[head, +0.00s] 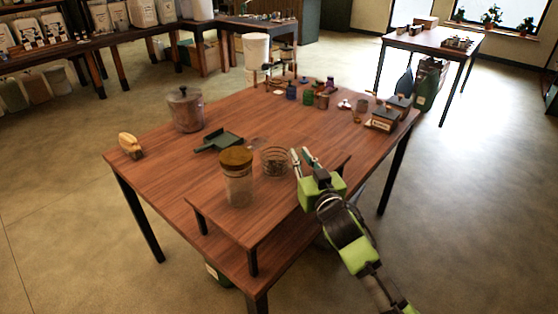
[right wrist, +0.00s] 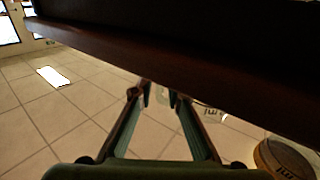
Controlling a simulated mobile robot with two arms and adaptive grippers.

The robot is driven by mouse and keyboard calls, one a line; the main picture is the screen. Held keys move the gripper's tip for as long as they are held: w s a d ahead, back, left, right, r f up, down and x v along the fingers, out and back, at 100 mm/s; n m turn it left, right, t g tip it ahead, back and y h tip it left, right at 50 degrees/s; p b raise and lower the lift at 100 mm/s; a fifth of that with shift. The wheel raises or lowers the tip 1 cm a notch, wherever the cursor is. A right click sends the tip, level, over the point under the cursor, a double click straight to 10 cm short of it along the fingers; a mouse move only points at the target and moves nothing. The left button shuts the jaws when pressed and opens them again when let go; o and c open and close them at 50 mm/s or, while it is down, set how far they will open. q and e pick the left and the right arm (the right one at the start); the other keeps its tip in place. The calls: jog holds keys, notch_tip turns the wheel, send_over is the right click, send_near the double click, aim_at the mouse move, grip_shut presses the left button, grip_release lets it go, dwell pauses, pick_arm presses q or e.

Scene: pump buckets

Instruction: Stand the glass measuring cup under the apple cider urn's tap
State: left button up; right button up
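A clear, round, ribbed glass vessel (head: 275,161) stands on the raised wooden shelf at the table's near side. It may be the measuring cup; I cannot make out a handle or markings. A grey lidded metal vessel (head: 185,109) stands at the table's left side. It may be the urn; no tap or label can be read. My right gripper (head: 303,156) is just right of the glass vessel, with its fingers apart and nothing between them. The right wrist view also shows its parted fingers (right wrist: 160,93). My left gripper is out of view.
A glass jar with a wooden lid (head: 237,178) stands left of the glass vessel on the shelf (head: 215,210). A dark green dustpan-like item (head: 218,143) and a brush (head: 130,146) lie on the table. Several small pots and boxes fill the far side. The table's middle is mostly clear.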

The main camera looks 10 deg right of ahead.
grip_shut()
jog(key=shift+r, duration=0.1)
